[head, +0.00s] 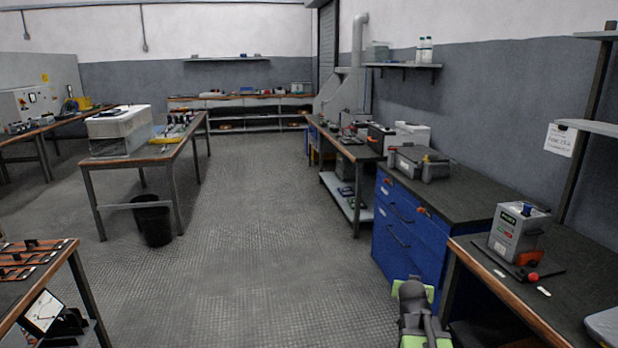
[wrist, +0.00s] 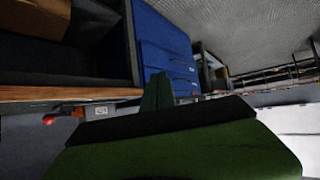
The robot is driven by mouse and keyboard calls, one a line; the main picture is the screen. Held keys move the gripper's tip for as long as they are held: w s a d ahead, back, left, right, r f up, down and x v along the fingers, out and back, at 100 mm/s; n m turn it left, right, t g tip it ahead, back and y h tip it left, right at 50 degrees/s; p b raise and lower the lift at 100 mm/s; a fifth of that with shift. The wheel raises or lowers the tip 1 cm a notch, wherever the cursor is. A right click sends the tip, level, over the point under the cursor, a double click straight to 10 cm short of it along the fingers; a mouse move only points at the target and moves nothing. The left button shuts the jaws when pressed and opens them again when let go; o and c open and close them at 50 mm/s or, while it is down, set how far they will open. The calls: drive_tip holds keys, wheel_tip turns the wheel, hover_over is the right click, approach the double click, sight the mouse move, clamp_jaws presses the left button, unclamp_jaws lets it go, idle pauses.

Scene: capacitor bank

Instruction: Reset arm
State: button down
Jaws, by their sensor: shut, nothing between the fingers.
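My arm (head: 416,312) shows at the bottom of the head view, dark grey with light green parts, beside the blue drawer cabinet and left of the right-hand bench. In the wrist view my gripper (wrist: 157,92) shows as green and black shapes filling the lower middle. It is shut, and no object shows in it. It hangs in free space with the blue cabinet (wrist: 162,45) beyond it.
The blue drawer cabinet (head: 398,228) and a wood-edged bench (head: 505,292) with a grey device (head: 517,232) stand close on the right. A bench with a meter (head: 43,312) is at lower left. A black bin (head: 152,222) stands left of the open floor (head: 262,230).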

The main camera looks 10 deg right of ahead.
drive_tip(key=s+a+f+n+g+y+b, duration=0.1)
drive_tip(key=s+a+f+g, duration=0.1)
drive_tip(key=a+f, duration=0.5)
drive_tip(key=s+a+f+n+g+y+b, duration=0.1)
drive_tip(key=s+a+f+n+y+b, duration=0.15)
drive_tip(key=a, duration=0.75)
drive_tip(key=s+a+f+n+g+y+b, duration=0.15)
drive_tip(key=a+f, duration=0.25)
drive_tip(key=a, duration=0.5)
drive_tip(key=s+a+f+g+p, duration=0.15)
drive_tip(key=s+g, duration=0.35)
drive_tip(key=s, duration=0.6)
wheel_tip(320, 180, up, 26)
drive_tip(key=p, duration=2.6)
drive_tip(key=shift+w+r+n+y, duration=0.15)
drive_tip(key=shift+w+n+y, duration=0.15)
